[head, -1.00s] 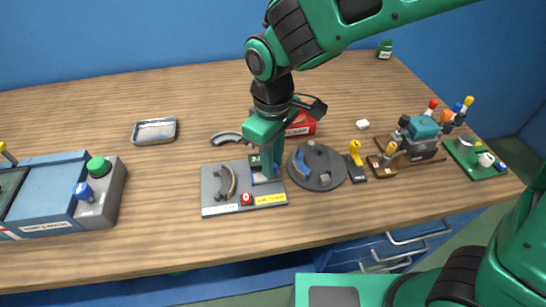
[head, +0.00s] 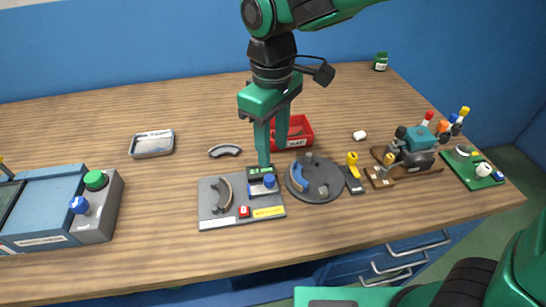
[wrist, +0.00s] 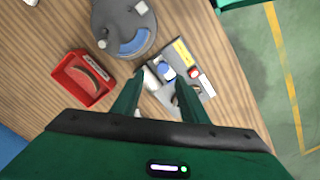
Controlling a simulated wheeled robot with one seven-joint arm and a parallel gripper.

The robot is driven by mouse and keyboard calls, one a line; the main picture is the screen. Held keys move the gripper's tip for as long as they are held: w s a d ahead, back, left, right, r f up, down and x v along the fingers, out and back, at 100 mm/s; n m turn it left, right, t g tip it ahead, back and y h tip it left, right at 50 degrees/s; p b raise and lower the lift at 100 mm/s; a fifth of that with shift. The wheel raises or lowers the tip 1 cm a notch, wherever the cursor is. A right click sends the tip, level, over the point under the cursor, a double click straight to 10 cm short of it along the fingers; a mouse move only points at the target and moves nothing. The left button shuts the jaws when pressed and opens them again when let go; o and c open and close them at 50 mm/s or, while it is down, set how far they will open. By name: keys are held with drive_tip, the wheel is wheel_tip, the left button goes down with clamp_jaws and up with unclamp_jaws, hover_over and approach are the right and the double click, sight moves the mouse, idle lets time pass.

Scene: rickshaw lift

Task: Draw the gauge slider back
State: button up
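The grey gauge plate (head: 240,214) lies on the bench with a dark curved piece (head: 224,196), a small dark display (head: 260,172), a red button (head: 243,211) and a yellow label. The blue slider block (head: 269,181) sits at the plate's right, beside the display; it also shows in the wrist view (wrist: 168,73). My gripper (head: 272,157) points down behind the display and slider. Its fingers are apart with nothing seen between them; in the wrist view the fingertips (wrist: 158,90) frame part of the plate. Whether a fingertip touches the plate is unclear.
A round grey turntable (head: 322,193) with a blue curved piece stands just right of the plate. Behind are a red tray (head: 305,139) and a loose grey curved piece (head: 224,150). A yellow-handled clamp (head: 353,167) stands farther right.

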wheel_tip(320, 180, up, 2)
drive_tip(key=shift+r, duration=0.1)
idle(0.4)
drive_tip(key=w+d+m, duration=0.2)
drive_tip(key=d+m, duration=0.6)
drive_tip(key=d, duration=1.6)
drive_tip(key=s+d+f+m, duration=0.2)
drive_tip(key=s+d+m, duration=0.3)
drive_tip(key=s+d, duration=0.2)
drive_tip(key=s+d+f+m, duration=0.3)
drive_tip(key=s+d+m, duration=0.2)
drive_tip(key=s+d, duration=0.3)
drive_tip(key=d, duration=0.3)
drive_tip(key=shift+s+d+f, duration=0.2)
drive_tip(key=shift+s+d, duration=0.05)
